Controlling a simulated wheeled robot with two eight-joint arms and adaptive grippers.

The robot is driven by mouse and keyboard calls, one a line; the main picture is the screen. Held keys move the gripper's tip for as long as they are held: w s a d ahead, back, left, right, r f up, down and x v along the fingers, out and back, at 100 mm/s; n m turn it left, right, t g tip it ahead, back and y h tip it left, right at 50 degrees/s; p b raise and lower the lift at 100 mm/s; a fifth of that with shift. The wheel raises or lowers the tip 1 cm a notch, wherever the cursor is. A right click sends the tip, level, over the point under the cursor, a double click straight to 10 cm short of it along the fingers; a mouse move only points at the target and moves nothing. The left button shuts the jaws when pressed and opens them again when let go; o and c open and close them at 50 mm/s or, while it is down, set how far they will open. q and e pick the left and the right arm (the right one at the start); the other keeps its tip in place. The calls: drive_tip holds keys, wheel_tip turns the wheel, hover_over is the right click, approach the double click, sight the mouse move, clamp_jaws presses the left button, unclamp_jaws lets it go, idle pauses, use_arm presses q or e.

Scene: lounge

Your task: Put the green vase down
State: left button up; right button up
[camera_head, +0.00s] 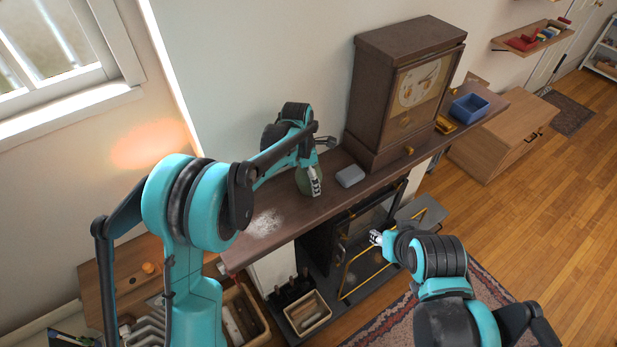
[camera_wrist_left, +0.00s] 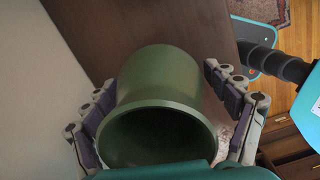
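The green vase (camera_head: 308,183) is at the dark wooden mantel shelf (camera_head: 335,193), partly hidden by my left gripper (camera_head: 316,165). In the left wrist view the vase (camera_wrist_left: 160,80) has its dark round mouth toward the camera. The fingers of my left gripper (camera_wrist_left: 160,75) stand on both sides of it, open. The left finger is very close to the vase wall; a narrow gap shows on the right. Whether the vase base touches the shelf is hidden. My right gripper (camera_head: 377,238) is away from the shelf, low in front of the fireplace, its fingers too small to read.
A grey box (camera_head: 350,176) lies on the shelf just right of the vase. A large wooden clock (camera_head: 400,90) and a blue bin (camera_head: 469,108) stand farther right. The shelf left of the vase is bare, with a whitish patch (camera_head: 265,222).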

use_arm(q)
drive_tip(key=shift+r, duration=0.25)
drive_tip(key=r, duration=0.4)
drive_tip(key=a+r, duration=0.1)
drive_tip(key=r, duration=0.6)
drive_tip(key=shift+s+a+r, duration=0.2)
drive_tip(key=shift+s+r, duration=0.1)
drive_tip(key=shift+r, duration=0.05)
drive_tip(key=shift+s+a+r, duration=0.1)
drive_tip(key=shift+r, duration=0.1)
drive_tip(key=s+a+r+m+t, duration=0.3)
drive_tip(key=s+a+r+m, duration=0.1)
drive_tip(key=s+a+m, duration=0.8)
drive_tip(key=s+a+f+m+t, duration=0.1)
drive_tip(key=s+a+f+m, duration=0.1)
drive_tip(key=s+m, duration=0.3)
drive_tip(key=s+a+f+m+t+y, duration=0.1)
drive_tip(key=s+a+f+m+t, duration=0.1)
drive_tip(key=s+m, duration=0.3)
drive_tip(key=s+f, duration=0.1)
drive_tip(key=s, duration=0.1)
drive_tip(key=shift+s+f+t, duration=0.2)
drive_tip(key=shift+s+t, duration=0.1)
drive_tip(key=shift+s, duration=0.1)
drive_tip(key=shift+s+a, duration=0.1)
